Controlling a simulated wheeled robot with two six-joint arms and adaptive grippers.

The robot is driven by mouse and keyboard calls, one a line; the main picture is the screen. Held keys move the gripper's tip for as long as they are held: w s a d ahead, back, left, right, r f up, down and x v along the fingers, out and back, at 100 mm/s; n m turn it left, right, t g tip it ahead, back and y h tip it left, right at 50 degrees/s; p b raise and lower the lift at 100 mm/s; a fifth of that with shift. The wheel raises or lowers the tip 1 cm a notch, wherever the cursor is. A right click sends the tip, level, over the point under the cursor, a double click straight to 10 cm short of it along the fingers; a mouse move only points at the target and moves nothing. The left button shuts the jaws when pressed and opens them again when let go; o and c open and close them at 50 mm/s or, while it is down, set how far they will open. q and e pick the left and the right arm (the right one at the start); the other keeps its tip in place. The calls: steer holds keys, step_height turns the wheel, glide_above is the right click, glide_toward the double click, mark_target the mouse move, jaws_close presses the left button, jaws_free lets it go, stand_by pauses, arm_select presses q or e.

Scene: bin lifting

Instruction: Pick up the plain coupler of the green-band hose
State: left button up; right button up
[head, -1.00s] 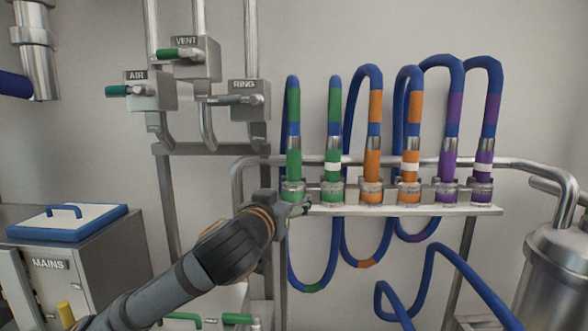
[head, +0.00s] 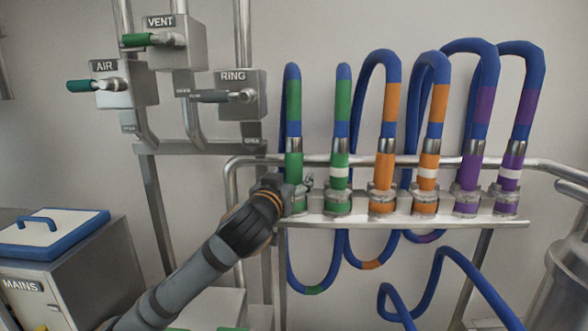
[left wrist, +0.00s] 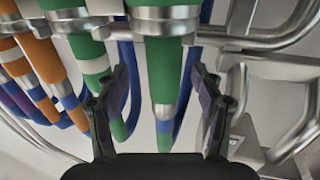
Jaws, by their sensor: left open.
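The plain green coupler (head: 294,168) stands upright at the left end of the rack, its base partly hidden by my left gripper (head: 301,190). The other green coupler (head: 339,184), with a white ring, stands just to its right. Both belong to the blue hose with green bands. In the left wrist view the plain green coupler (left wrist: 164,65) lies between the two open fingers of my left gripper (left wrist: 160,75), a gap showing on each side. The white-ringed green coupler (left wrist: 92,55) is left of the left finger. My right gripper is not in view.
Orange couplers (head: 383,180) and purple couplers (head: 470,180) stand farther right on the rack shelf (head: 400,221). A metal rail (head: 360,161) runs behind them. Valve boxes marked AIR, VENT and RING (head: 232,98) are at upper left. A MAINS cabinet (head: 95,280) stands lower left.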

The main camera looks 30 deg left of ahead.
mark_target(291, 177)
arm_select(q)
steer(key=shift+w+a+r+p, duration=0.15)
steer(key=shift+w+p, duration=0.2)
steer(key=shift+p, duration=0.35)
steer(key=x, duration=0.1)
steer(key=p+x, duration=0.2)
steer(key=shift+w+a+f, duration=0.2)
steer(key=shift+a+f, duration=0.1)
steer(key=shift+a, duration=0.05)
steer(key=shift+w+f, duration=0.15)
steer(key=shift+w, duration=0.1)
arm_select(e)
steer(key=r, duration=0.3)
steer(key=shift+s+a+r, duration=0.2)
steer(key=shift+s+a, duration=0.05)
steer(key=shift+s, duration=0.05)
arm_select(q)
steer(key=shift+s+d, duration=0.1)
steer(key=shift+c, duration=1)
steer(key=c, duration=1.2)
jaws_close()
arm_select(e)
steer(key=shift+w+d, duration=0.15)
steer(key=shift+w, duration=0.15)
